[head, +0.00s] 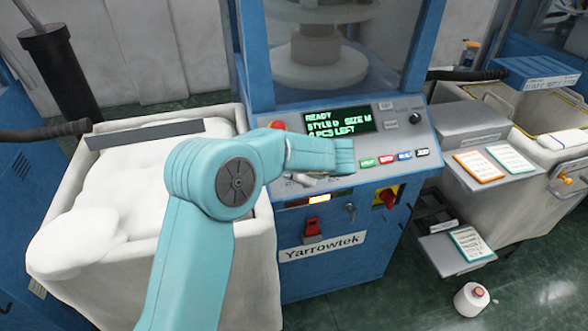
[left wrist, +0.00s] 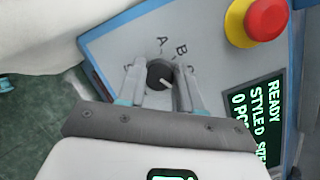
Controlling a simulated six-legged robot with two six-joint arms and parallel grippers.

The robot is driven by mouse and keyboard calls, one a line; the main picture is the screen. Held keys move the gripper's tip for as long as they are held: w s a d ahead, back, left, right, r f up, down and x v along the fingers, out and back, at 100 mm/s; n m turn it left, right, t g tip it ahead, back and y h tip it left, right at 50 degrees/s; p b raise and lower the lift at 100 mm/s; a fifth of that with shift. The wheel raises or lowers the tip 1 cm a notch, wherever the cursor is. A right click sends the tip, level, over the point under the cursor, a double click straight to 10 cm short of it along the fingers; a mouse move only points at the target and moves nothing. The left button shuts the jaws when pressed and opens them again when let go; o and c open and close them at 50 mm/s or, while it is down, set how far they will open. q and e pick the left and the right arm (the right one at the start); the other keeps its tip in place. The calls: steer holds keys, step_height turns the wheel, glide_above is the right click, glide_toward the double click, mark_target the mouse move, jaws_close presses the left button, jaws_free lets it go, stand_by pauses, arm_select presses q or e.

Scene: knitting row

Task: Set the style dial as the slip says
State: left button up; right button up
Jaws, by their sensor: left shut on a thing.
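The black style dial (left wrist: 157,72) sits on the machine's panel in the left wrist view. Its white pointer mark points to the lower right of that view. Letters A and B show beside it; other marks are partly covered by my fingers. My left gripper (left wrist: 160,79) has a finger on each side of the dial and is shut on it. In the head view my left gripper (head: 302,179) is at the panel's left end, and my arm hides the dial. The display (head: 340,122) reads READY, STYLE D, SIZE M. My right gripper is not in view.
A red emergency button (left wrist: 256,20) stands near the dial. Coloured push buttons (head: 385,159) line the panel's lower edge. Paper cards, one orange-edged (head: 478,167) and one green-edged (head: 511,159), lie right of the machine; their writing is too small to read. A white bin (head: 60,270) stands at left.

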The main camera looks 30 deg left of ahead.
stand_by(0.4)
arm_select(q)
steer(key=o, duration=1)
steer(key=shift+o, duration=0.2)
steer(key=b+v, duration=0.1)
steer(key=v, duration=1.5)
steer(key=shift+s+d, duration=0.15)
steer(key=shift+d, duration=0.05)
